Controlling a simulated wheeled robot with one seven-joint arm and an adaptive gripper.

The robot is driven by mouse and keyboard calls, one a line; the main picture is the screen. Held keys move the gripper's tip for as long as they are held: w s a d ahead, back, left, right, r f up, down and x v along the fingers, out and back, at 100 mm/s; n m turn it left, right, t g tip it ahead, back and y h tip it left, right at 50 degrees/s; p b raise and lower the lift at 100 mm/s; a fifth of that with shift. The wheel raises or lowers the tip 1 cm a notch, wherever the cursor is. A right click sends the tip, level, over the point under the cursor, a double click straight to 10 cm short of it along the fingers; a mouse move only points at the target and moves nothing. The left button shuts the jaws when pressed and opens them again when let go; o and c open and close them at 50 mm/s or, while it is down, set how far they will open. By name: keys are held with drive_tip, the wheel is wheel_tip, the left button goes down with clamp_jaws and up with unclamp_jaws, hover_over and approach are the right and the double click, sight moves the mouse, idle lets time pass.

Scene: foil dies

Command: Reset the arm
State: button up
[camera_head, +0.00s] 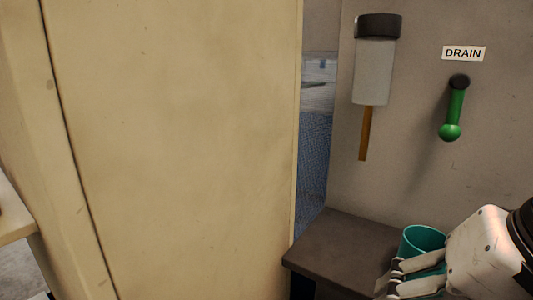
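My gripper (390,277) reaches in from the right at the lower right corner, its fingers pointing left. The two fingers show apart, with a gap between them. A teal cup (424,236) stands upright on the dark brown ledge (345,246), just behind the fingers. The fingers cover the lower part of the cup, and some teal shows between them. I cannot tell whether they touch the cup.
A green lever (454,112) hangs from the grey wall under a DRAIN label (463,53). A clear cylinder with a black cap (374,72) is on the wall to its left. A large beige panel (180,140) fills the left and middle.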

drive_tip(key=s+d+f+n+g+h+p, duration=0.1)
drive_tip(key=s+d+f+n+g+h, duration=0.15)
drive_tip(key=s+f+n+g, duration=0.4)
wheel_tip(320, 180, up, 32)
drive_tip(key=s+m+t+p, duration=0.1)
drive_tip(key=t+p, duration=0.5)
drive_tip(key=p, duration=2.3)
drive_tip(key=shift+s+d+r, duration=0.2)
drive_tip(key=shift+s, duration=0.15)
